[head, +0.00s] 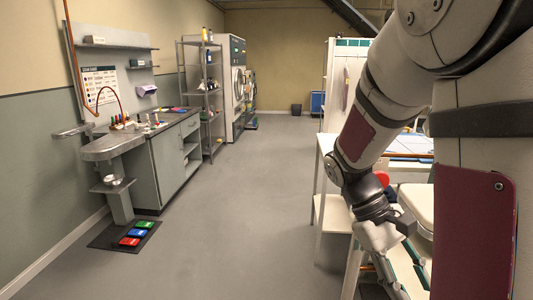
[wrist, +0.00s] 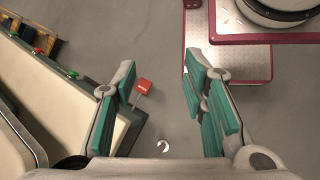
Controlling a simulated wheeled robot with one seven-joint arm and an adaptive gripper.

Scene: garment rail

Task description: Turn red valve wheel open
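I cannot clearly make out a red valve wheel in either view. In the head view a small red rounded part (head: 383,178) shows just behind my wrist, mostly hidden; I cannot tell whether it is the wheel. My gripper (wrist: 160,95) points down in the wrist view, its two teal-padded fingers spread apart with nothing between them but grey floor and a small red block (wrist: 144,86) close to the left finger. In the head view my arm hangs at the right, beside a white-framed table (head: 330,205).
In the wrist view a pale machine edge with red and green buttons (wrist: 71,74) lies left, and a maroon-edged platform (wrist: 240,70) right. In the head view a workbench (head: 175,170) with floor pedals (head: 137,233) stands left. The central aisle floor (head: 240,210) is clear.

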